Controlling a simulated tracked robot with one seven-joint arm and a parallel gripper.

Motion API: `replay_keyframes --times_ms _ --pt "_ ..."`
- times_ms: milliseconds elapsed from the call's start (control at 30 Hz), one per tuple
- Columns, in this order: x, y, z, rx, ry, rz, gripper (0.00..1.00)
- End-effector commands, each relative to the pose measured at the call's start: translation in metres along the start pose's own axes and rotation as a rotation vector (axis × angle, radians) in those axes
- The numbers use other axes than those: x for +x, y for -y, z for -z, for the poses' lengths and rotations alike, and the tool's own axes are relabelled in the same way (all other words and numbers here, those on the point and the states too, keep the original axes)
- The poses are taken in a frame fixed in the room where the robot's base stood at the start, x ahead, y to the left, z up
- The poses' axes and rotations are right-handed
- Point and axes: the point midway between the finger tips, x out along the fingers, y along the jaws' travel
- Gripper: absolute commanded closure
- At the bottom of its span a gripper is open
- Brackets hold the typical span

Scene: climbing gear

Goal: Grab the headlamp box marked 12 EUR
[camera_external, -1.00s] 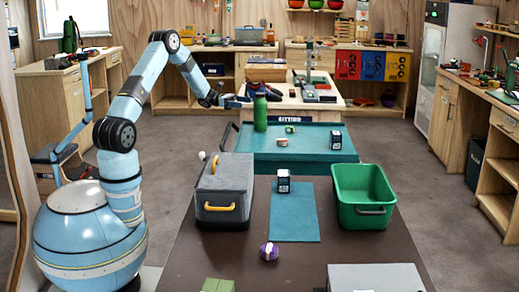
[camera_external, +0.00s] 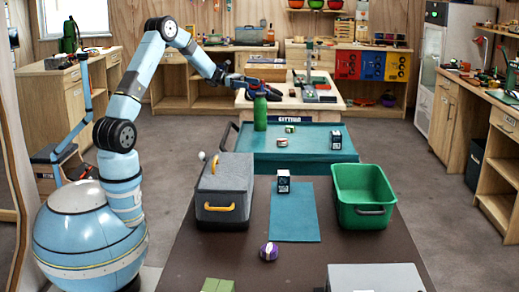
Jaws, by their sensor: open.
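A small dark box with a white label (camera_external: 283,182) stands on the teal mat (camera_external: 293,222) on the near brown table. A similar small dark box (camera_external: 336,140) stands at the right of the teal-topped table behind. The print on both is too small to read, so I cannot tell which is marked 12 EUR. My gripper (camera_external: 268,90) is open and reaches to the right, in the air near the top of the green bottle (camera_external: 260,112). I cannot tell whether it touches the bottle. It is well above and apart from both boxes.
On the near table are a grey case (camera_external: 223,185) with a yellow handle, a green bin (camera_external: 362,190), a purple round item (camera_external: 269,251) and a grey box (camera_external: 375,278). Small items (camera_external: 282,142) lie on the teal-topped table. Open floor lies to the right.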

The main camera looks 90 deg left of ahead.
Motion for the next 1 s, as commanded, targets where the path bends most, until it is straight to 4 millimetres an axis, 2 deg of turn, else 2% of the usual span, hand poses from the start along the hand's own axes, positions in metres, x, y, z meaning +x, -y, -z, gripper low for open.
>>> replay_keyframes --times_ms 267,500,700,800,1000 --pt "0.087 0.049 -0.006 0.011 -0.080 0.143 0.07" --pt "0.181 0.127 -0.010 0.040 -0.182 0.318 0.07" --pt "0.244 0.202 -0.012 0.079 -0.263 0.462 0.07" --pt "0.266 0.235 -0.013 0.100 -0.297 0.520 0.07" --pt "0.291 0.281 -0.013 0.132 -0.341 0.598 0.07"
